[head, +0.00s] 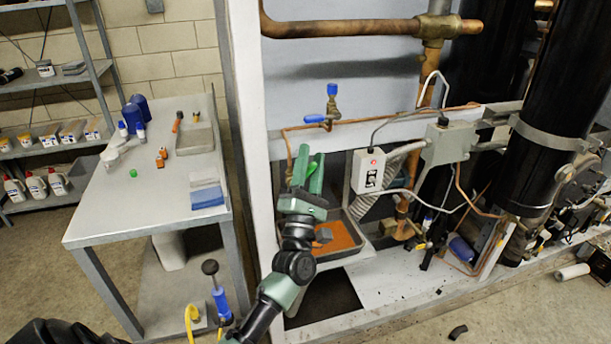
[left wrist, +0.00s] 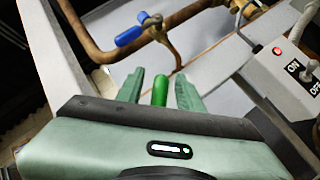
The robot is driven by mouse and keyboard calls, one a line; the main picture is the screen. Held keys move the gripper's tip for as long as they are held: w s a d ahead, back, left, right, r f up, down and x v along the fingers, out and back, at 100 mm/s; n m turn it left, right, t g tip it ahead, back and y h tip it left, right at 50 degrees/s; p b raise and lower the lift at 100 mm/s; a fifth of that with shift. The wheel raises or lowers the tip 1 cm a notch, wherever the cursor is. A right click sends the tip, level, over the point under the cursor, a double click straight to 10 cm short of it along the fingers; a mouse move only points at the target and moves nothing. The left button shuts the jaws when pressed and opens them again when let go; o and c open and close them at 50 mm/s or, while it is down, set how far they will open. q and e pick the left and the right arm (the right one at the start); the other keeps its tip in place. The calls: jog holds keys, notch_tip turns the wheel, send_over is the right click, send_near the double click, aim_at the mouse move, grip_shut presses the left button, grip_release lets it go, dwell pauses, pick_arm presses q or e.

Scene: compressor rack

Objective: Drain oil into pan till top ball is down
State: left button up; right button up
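My left gripper (head: 308,172) is in front of the rack's lower opening, above the oil pan. In the left wrist view, its two dull green fingers (left wrist: 160,92) stand apart on either side of a bright green handle-like piece (left wrist: 160,90). Narrow gaps show on both sides of that piece. The same bright green shows between the fingers in the head view (head: 316,178). I cannot make out any indicator balls. My right gripper is not in view.
A blue-handled valve (head: 314,118) on a copper pipe is above the gripper; it also shows in the left wrist view (left wrist: 130,36). A grey switch box (head: 368,171) with a red light is close on the right. A metal bench (head: 155,200) stands left.

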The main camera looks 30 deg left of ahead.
aim_at(308, 170)
pick_arm(q)
jog(key=s+p, duration=0.1)
jog(key=s+d, duration=0.1)
jog(key=s, duration=0.1)
jog(key=shift+s+d+p, duration=0.1)
jog(key=shift+d+p, duration=0.05)
jog(key=shift+p, duration=0.25)
jog(key=s+d+p, duration=0.1)
jog(key=s+d, duration=0.2)
jog(key=s, duration=0.5)
